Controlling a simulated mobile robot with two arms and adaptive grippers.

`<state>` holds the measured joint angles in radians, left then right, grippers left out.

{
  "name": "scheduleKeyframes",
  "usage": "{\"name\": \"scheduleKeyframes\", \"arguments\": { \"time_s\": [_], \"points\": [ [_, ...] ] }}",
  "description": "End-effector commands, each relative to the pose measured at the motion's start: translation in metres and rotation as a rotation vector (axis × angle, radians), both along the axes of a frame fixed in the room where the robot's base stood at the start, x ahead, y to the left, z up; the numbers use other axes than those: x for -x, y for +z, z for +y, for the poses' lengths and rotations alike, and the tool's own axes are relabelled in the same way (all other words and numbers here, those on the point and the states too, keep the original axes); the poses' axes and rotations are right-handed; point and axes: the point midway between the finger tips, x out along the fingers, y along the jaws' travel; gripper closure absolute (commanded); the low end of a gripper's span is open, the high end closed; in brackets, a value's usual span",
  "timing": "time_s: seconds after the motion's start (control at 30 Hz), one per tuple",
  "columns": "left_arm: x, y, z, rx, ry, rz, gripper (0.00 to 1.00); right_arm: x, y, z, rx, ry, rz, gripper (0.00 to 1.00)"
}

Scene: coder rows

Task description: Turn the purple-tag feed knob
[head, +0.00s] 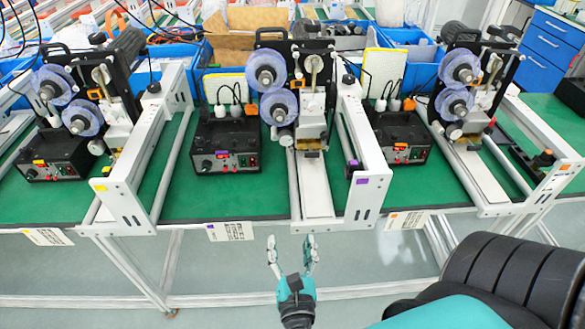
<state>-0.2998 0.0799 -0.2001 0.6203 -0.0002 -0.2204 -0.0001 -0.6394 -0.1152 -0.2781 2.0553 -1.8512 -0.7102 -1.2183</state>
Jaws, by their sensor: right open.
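The middle coder station carries purple tags. Its black control box (226,138) has a purple tag (222,154) on the front panel and a small dark knob (207,164) at the panel's left. A small black part with purple on it (352,168) sits at the inner side of the right white rail, which bears another purple tag (362,181). I cannot tell how any knob is turned. My right gripper (291,258) is open and empty, fingers pointing toward the bench, in front of its edge and below the middle station. My left gripper is out of view.
A yellow-tag station (51,155) stands left and an orange-tag station (399,137) right. White rails (362,150) stand up from the green bench top (180,180) between them. Label cards (230,231) hang at the front edge. Blue bins (175,55) stand behind.

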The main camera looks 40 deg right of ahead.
Motion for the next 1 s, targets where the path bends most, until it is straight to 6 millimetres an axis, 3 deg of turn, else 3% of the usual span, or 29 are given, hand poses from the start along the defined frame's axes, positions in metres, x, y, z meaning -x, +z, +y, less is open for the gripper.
{"name": "scheduleKeyframes", "arguments": {
  "time_s": [0.57, 0.77, 1.0],
  "points": [
    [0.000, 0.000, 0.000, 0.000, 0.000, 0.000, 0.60, -0.003, 0.001, -0.001, -0.004, 0.002, -0.008, 0.36],
    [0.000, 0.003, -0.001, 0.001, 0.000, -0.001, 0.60, -0.047, 0.013, -0.016, -0.073, 0.020, -0.109, 0.36],
    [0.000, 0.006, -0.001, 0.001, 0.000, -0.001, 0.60, -0.101, 0.025, -0.062, -0.135, -0.012, -0.168, 0.36]
  ]
}}
